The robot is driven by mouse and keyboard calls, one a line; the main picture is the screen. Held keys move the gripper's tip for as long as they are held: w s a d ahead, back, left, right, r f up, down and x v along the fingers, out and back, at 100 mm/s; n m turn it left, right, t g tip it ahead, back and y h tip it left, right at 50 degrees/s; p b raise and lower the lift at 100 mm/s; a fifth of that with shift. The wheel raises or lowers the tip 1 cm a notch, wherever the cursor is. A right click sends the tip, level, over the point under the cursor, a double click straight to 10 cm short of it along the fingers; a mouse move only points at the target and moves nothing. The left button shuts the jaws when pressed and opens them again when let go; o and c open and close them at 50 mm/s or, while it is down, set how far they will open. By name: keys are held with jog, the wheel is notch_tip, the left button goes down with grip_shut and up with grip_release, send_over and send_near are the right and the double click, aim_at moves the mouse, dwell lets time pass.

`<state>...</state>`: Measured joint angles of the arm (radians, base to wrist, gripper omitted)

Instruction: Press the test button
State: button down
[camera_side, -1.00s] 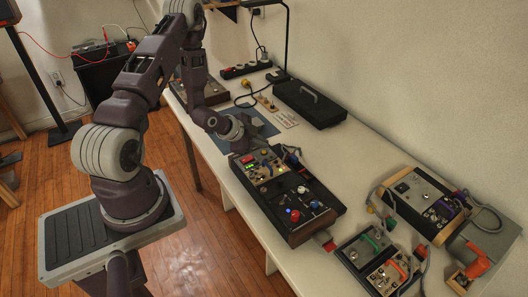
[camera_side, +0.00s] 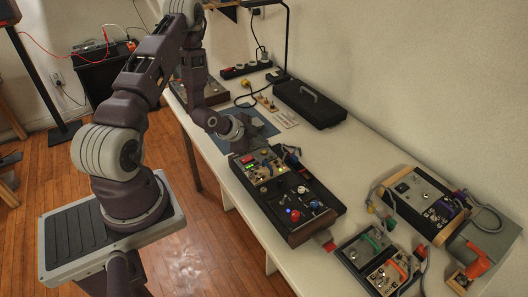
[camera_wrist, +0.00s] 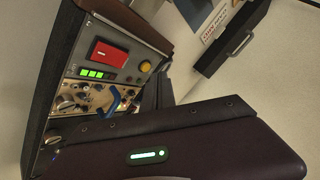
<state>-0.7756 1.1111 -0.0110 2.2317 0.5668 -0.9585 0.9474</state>
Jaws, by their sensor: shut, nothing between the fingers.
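No label reading test is legible, so I cannot tell which is the test button. My gripper (camera_side: 243,147) is shut and empty, low at the far end of the console. Its fingertips are hard to make out, and contact with the panel cannot be told.
A black case with a handle (camera_side: 309,103) lies behind the console. Smaller devices with coloured cables (camera_side: 372,258) and a grey unit (camera_side: 418,197) stand at the near right. A power strip (camera_side: 246,69) and a lamp stand (camera_side: 286,40) are at the back.

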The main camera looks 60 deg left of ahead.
jog(key=shift+f, duration=0.15)
jog(key=shift+f, duration=0.25)
jog(key=shift+f, duration=0.4)
dwell(0.6)
jog(key=shift+r, duration=0.8)
jog(key=shift+r, duration=2.55)
